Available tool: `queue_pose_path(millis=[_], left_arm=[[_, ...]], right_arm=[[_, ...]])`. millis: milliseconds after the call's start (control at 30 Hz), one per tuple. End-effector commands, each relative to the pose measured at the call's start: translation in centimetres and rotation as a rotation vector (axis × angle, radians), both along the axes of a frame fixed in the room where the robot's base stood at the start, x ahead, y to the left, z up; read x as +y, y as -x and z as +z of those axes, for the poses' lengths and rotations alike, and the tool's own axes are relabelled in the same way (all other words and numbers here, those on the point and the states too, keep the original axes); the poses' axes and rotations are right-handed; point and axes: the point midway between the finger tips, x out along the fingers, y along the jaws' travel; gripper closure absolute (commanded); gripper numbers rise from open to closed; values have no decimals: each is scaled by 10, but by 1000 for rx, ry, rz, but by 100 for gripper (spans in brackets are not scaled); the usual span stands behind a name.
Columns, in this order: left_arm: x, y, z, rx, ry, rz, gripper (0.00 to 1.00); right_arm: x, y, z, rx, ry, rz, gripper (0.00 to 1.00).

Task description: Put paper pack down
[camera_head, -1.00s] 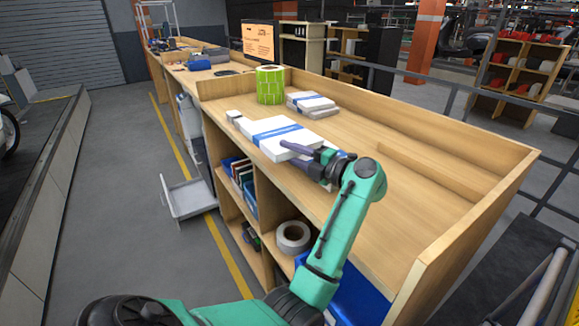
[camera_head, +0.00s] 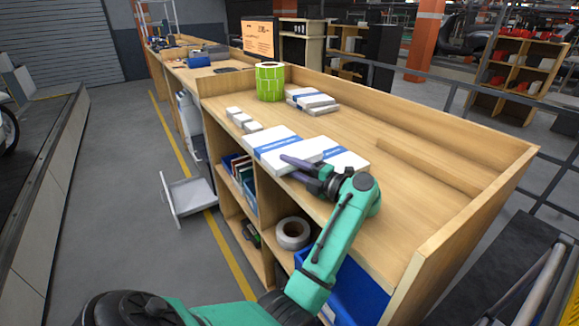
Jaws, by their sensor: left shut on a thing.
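The paper pack (camera_head: 272,141) is white with a blue band and is at the near-left edge of the wooden workbench top. My left gripper (camera_head: 290,164) is shut on its near side; the fingers partly hide that side. The pack appears flat and at or just above the bench top; I cannot tell whether it touches. A second white pack with a blue band (camera_head: 347,161) lies right beside it, partly hidden by my gripper. My right gripper is not in view.
A green roll (camera_head: 270,82) and a stack of banded packs (camera_head: 312,101) are farther back. The wooden bench (camera_head: 400,135) has clear room at right and a raised rim. Shelves below hold a tape roll (camera_head: 293,234).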

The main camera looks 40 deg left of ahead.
Motion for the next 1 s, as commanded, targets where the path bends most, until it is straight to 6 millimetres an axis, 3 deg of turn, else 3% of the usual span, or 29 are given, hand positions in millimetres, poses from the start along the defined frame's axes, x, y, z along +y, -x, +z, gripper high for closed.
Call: queue_pose_path(millis=[33, 67, 133, 433, 567, 633, 800, 1000], left_arm=[[0, 0, -5, 18, 3, 1, 100], [0, 1, -8, 24, 7, 1, 64], [-1, 1, -9, 27, 8, 1, 38], [-1, 1, -10, 34, 9, 1, 38], [0, 1, 7, 31, 7, 2, 38], [-16, -1, -2, 30, 12, -3, 38], [-56, -2, 1, 22, 9, -3, 38], [-76, -3, 5, 19, 5, 0, 38]], right_arm=[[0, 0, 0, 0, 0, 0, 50], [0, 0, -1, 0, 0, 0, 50], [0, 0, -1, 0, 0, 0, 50], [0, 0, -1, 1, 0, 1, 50], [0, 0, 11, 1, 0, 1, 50], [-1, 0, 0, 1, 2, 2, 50], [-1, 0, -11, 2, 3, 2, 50], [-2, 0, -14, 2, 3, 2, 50]])
